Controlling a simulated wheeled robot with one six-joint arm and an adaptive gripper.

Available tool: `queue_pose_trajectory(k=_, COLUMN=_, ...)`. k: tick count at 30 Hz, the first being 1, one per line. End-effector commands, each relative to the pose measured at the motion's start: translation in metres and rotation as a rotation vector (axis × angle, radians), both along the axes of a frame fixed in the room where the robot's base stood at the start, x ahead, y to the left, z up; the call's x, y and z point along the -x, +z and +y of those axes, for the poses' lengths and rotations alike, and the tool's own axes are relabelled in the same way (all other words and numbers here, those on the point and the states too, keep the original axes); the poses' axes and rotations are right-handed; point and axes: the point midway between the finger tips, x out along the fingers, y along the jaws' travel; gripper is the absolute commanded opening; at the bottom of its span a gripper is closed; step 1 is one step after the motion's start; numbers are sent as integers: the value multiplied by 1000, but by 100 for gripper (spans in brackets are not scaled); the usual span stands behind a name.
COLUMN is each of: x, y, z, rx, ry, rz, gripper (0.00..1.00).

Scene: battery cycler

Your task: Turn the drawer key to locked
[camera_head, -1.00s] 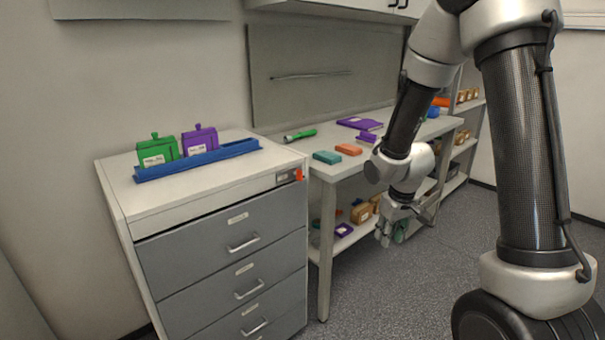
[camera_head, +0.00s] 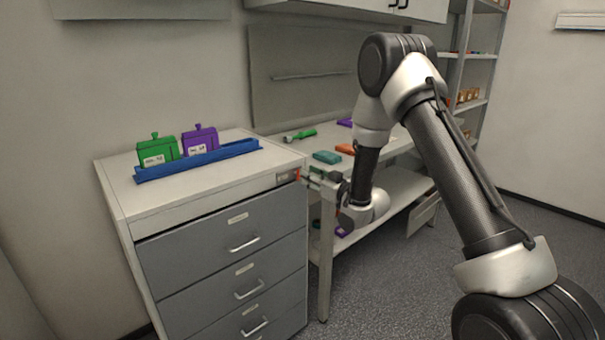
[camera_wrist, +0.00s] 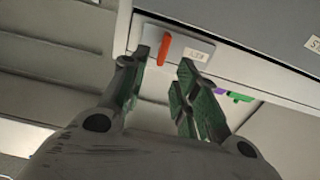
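The orange-red drawer key (camera_head: 298,174) is on the upper right front of the grey drawer cabinet (camera_head: 123,190). In the wrist view the key (camera_wrist: 163,49) is a narrow bar standing nearly upright in the picture, beside a pale label plate (camera_wrist: 192,56). My gripper (camera_head: 309,176) is at the cabinet's right front corner, level with the key. In the wrist view my gripper (camera_wrist: 163,62) is open, one green-padded finger on each side of the key in the picture. No contact shows, and I cannot tell how far the tips are from the key.
A blue tray (camera_head: 195,163) holding a green module (camera_head: 158,151) and a purple module (camera_head: 200,141) stands on the cabinet. The workbench (camera_head: 300,146) beside it bears a green flashlight (camera_head: 300,135), a teal block (camera_head: 327,157) and an orange block (camera_head: 345,149). Floor in front is clear.

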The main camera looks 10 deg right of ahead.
Motion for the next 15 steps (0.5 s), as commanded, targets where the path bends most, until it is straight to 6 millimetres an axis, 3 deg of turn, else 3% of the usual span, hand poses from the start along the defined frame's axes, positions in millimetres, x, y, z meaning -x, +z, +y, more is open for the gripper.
queue_pose_trajectory(k=7, x=-30, y=0, z=20, rx=0, ry=0, rz=0, gripper=30)
queue_pose_trajectory(k=15, x=-36, y=-1, z=24, rx=0, ry=-2, rz=2, gripper=30)
